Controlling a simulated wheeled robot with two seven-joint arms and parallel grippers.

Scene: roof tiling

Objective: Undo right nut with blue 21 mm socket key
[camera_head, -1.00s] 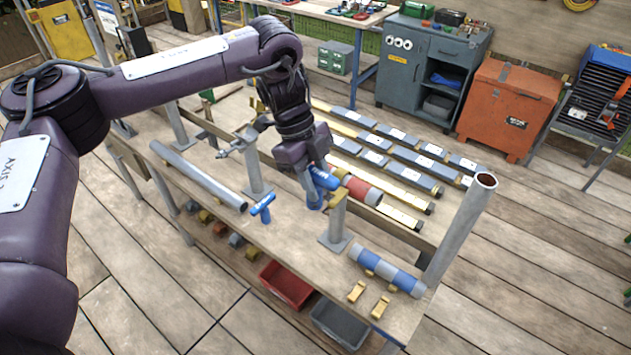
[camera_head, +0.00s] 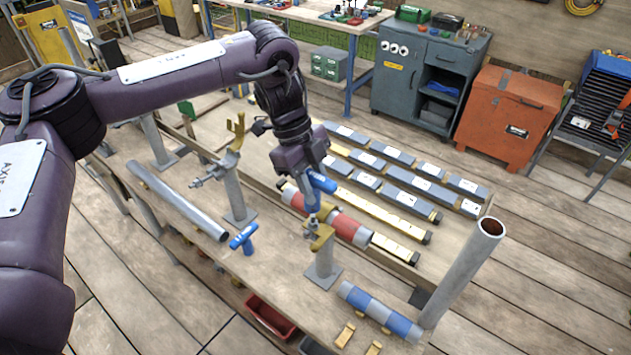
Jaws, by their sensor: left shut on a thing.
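My left gripper (camera_head: 314,179) is shut on the blue T-handle socket key (camera_head: 323,183). The key's shaft points down over the right stand (camera_head: 323,262). A yellow clamp piece (camera_head: 321,239) and a small metallic bolt or nut (camera_head: 310,231) show at the stand's top, just below the key. I cannot tell whether the socket touches the nut. The left stand (camera_head: 236,195) has an upright yellow clamp arm (camera_head: 238,131) and a metallic bolt with nut (camera_head: 205,179) at its side. A second blue T-handle key (camera_head: 243,237) rests at the bench's front edge. My right gripper is not in view.
A red and grey pipe (camera_head: 350,229) runs behind the right stand. A grey pipe (camera_head: 178,200) lies at left. A blue and grey pipe (camera_head: 380,311) and an upright grey pipe (camera_head: 463,272) are at right. Boxed bars (camera_head: 400,197) fill the bench's back.

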